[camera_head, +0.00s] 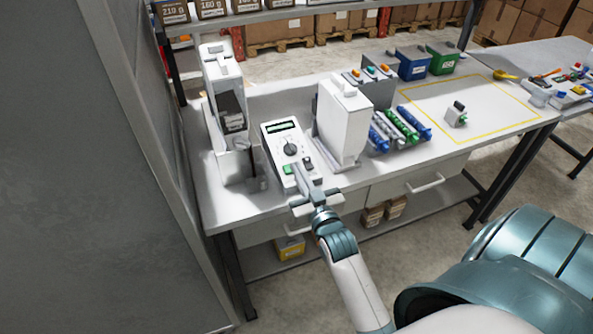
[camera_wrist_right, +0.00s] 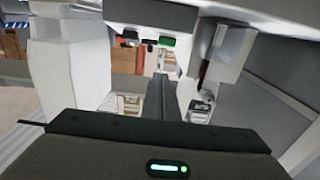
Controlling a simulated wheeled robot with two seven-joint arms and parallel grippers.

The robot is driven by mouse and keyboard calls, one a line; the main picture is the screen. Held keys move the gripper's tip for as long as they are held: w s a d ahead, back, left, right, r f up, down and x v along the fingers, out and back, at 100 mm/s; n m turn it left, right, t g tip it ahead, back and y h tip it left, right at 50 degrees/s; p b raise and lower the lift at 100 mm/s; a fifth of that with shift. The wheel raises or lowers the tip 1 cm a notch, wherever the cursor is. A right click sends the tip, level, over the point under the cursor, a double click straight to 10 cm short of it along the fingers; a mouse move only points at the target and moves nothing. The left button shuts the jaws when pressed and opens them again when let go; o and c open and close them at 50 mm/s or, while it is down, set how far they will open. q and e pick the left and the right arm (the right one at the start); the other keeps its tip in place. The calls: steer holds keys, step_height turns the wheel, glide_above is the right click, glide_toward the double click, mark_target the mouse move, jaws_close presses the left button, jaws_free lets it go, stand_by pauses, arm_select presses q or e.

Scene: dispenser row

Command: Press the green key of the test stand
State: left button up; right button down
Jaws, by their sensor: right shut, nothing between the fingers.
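The test stand (camera_head: 281,138) is a white box with a dark display, a round black knob and keys on its sloped front. Its green key (camera_head: 288,169) is at the lower left of that front; in the right wrist view the green key (camera_wrist_right: 167,42) shows just beyond the fingertips. My right gripper (camera_head: 301,169) is shut and empty, its fingers pointing at the stand's lower front, just right of the green key in the head view. In the right wrist view the shut fingers (camera_wrist_right: 157,77) stand near the middle. I cannot tell whether they touch the stand. My left gripper is out of view.
A white dispenser (camera_head: 343,120) stands close on the right of the stand, another (camera_head: 224,85) on its left. Blue and green tubes (camera_head: 403,124) lie further right. A yellow-outlined area (camera_head: 480,97) holds a small grey-green object (camera_head: 456,115). A grey wall panel (camera_head: 90,200) is at far left.

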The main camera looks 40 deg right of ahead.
steer(key=b+v, duration=0.2)
steer(key=v, duration=0.5)
steer(key=shift+s, duration=0.3)
steer(key=shift+a, duration=0.1)
